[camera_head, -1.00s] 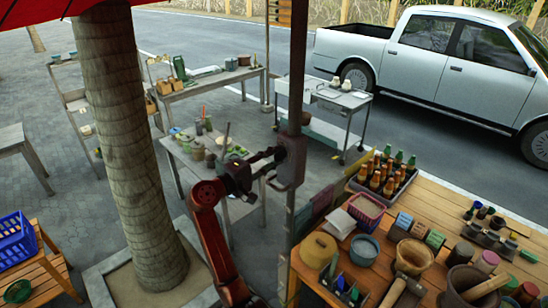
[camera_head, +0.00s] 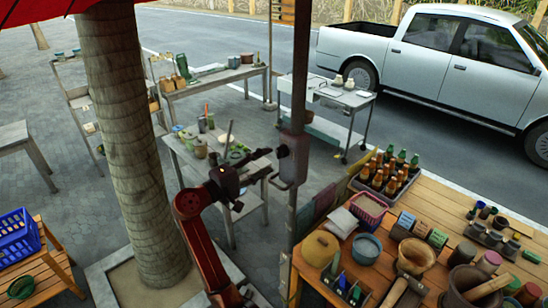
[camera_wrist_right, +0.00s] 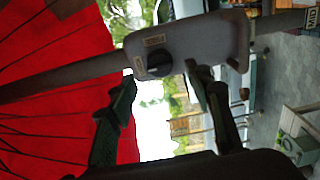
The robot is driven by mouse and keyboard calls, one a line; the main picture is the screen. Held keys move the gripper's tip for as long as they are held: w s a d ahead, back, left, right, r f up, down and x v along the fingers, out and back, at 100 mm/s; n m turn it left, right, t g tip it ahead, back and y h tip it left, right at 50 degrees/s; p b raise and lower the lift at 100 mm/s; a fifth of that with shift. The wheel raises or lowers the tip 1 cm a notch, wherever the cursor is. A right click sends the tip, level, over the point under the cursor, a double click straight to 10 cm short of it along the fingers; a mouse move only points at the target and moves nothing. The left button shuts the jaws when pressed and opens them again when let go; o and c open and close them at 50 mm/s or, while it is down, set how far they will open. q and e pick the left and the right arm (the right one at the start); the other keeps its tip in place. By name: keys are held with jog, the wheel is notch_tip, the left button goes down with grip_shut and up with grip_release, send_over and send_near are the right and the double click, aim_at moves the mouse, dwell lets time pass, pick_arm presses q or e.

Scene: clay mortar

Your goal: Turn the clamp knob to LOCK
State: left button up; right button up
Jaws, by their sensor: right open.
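The clamp is a grey box (camera_head: 295,160) fixed on a dark upright post. Its round dark knob (camera_head: 282,151) sticks out on the left side. My left gripper is not in view.
The post (camera_head: 299,70) carries the clamp and, in the right wrist view, a MID label (camera_wrist_right: 312,18). A wooden table (camera_head: 440,200) with bottles, bowls and a mortar lies right. A grey table (camera_head: 222,165) stands behind my arm. A tree trunk (camera_head: 130,140) rises left.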

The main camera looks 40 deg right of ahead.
jog(key=a, duration=0.6)
jog(key=shift+s+a, duration=0.25)
jog(key=shift+a, duration=0.1)
jog(key=shift+s+d, duration=0.1)
jog(key=shift+d, duration=0.05)
